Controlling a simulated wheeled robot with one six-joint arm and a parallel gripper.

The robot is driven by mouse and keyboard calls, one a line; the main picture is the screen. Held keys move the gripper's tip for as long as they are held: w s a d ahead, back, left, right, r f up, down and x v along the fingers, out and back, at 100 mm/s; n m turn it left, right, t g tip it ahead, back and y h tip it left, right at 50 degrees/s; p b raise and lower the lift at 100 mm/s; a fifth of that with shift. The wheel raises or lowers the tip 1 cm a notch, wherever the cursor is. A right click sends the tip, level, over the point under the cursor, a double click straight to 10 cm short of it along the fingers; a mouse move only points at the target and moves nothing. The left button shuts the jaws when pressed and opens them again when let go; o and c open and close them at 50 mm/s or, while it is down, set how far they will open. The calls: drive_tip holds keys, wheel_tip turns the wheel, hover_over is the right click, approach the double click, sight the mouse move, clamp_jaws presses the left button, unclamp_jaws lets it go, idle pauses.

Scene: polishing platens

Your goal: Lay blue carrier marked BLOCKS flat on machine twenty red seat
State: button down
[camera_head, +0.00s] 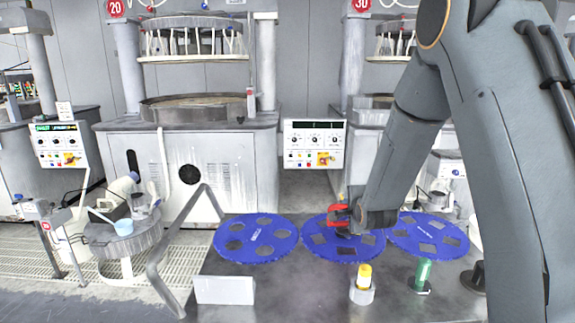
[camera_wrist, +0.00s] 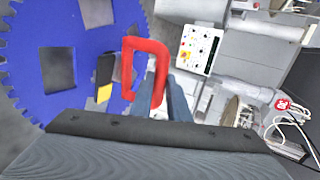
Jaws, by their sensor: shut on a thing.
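My gripper (camera_head: 345,218) is over the middle blue toothed carrier (camera_head: 368,247), shut on a red loop handle (camera_wrist: 130,62). In the wrist view the handle stands between my fingers (camera_wrist: 160,100), and a blue carrier with square openings (camera_wrist: 85,60) fills the left side. I cannot tell whether this carrier is lifted off the bench or read its marking. The left carrier (camera_head: 256,250) has rounder openings; the right carrier (camera_head: 440,245) has squarish ones. Machine twenty, under the red 20 sign (camera_head: 116,8), has a round platen (camera_head: 190,101). No red seat can be made out there.
The carriers are on a grey bench (camera_head: 285,285) with a white block (camera_head: 224,290), a yellow-capped bottle (camera_head: 364,275) and a green bottle (camera_head: 424,272). A grey bent rail (camera_head: 165,245) stands left of it. A control panel (camera_head: 314,145) is behind; machine thirty (camera_head: 361,6) is right.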

drive_tip(key=shift+w+r, duration=0.1)
drive_tip(key=shift+r, duration=0.2)
wheel_tip(320, 180, up, 7)
drive_tip(key=p, duration=0.4)
idle(1.0)
drive_tip(key=shift+f, duration=0.1)
